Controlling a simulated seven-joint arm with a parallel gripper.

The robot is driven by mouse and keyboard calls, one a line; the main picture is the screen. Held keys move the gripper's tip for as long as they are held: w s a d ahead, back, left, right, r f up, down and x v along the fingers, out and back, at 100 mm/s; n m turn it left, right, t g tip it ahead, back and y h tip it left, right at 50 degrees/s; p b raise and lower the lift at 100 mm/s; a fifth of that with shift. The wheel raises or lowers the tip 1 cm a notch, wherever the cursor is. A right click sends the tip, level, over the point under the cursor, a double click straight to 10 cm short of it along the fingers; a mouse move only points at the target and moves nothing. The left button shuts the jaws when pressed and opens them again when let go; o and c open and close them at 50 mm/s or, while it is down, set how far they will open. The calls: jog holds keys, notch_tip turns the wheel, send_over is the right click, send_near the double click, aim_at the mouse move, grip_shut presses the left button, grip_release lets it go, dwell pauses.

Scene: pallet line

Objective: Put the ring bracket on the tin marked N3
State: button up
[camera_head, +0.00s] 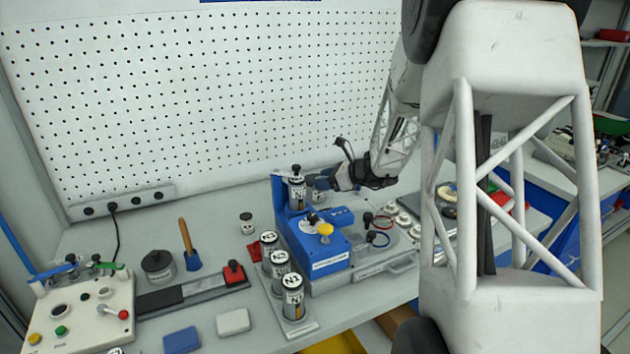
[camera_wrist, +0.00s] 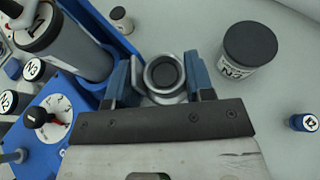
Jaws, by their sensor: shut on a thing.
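My gripper (camera_head: 318,184) is shut on a grey ring bracket (camera_wrist: 148,93), seen between its two blue fingers (camera_wrist: 163,82) in the wrist view. The bracket's opening looks dark. In the head view my gripper is beside the tin on top of the blue machine, and the bracket cannot be made out. The tin marked N3 (camera_head: 269,241) stands at the far end of a row, left of the machine. Its white top also shows in the wrist view (camera_wrist: 35,69). The bracket is well apart from it.
Tins N2 (camera_head: 280,264) and N1 (camera_head: 293,298) stand in front of N3. The blue machine (camera_head: 326,262) lies between my gripper and this row, with a tin (camera_head: 297,192) on it. A black-lidded tin (camera_wrist: 249,45) stands near the bracket; its label is hard to read.

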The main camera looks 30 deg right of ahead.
jog(key=shift+f, duration=0.5)
jog(key=shift+w, duration=0.1)
jog(key=w+d, duration=0.1)
jog(key=w, duration=0.4)
jog(key=w+d+f, duration=0.1)
jog(key=w+d, duration=0.1)
jog(key=w, duration=0.3)
jog(key=w+d, duration=0.2)
jog(key=w, duration=0.3)
jog(key=shift+f, duration=0.2)
jog(key=shift+a, duration=0.1)
jog(key=shift+f, duration=1.75)
jog(key=shift+f, duration=0.15)
jog(key=o, duration=1.1)
